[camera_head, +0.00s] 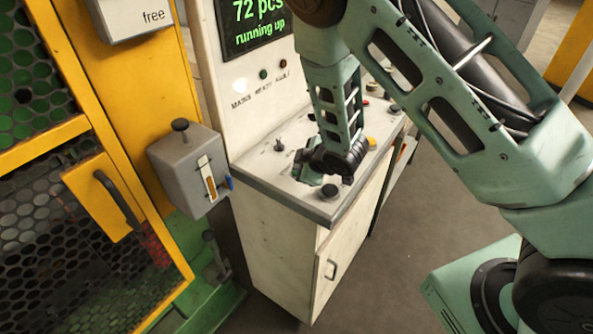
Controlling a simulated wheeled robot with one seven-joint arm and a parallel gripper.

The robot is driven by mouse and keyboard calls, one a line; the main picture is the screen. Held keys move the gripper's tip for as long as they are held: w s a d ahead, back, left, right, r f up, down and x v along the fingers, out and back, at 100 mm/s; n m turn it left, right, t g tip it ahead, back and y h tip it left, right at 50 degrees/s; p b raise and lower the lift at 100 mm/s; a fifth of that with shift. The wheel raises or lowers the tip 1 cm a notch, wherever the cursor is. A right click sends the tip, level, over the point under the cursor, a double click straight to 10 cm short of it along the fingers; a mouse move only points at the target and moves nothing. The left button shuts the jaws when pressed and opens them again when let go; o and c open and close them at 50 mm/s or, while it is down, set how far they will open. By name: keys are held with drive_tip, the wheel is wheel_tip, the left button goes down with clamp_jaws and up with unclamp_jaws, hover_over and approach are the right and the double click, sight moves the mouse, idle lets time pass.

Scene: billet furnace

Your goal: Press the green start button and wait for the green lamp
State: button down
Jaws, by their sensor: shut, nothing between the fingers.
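My gripper (336,168) is shut and empty, pointing down over the sloping control desk (262,172). A dark, slightly greenish round button (330,191) sits near the desk's front corner, just below the gripper in the picture. I cannot tell whether the gripper touches it, or whether it is the green start button. The gripper and arm hide part of the desk. On the upright panel is a row of lamps: a bright white one (240,85), a green one (263,74) that looks dark, and a red one (283,63). The screen (254,22) above reads "72 pcs running up".
A small black switch (279,145) and a yellow button (371,142) are on the desk. A grey box (187,168) with a knob stands left of it, beside the yellow furnace guard with a handle (118,199). The floor right of the desk is clear.

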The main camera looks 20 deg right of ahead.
drive_tip(key=shift+r, duration=0.1)
drive_tip(key=shift+r+p, duration=0.5)
drive_tip(key=shift+r, duration=0.2)
drive_tip(key=shift+r+p, duration=1.75)
drive_tip(key=shift+r, duration=0.8)
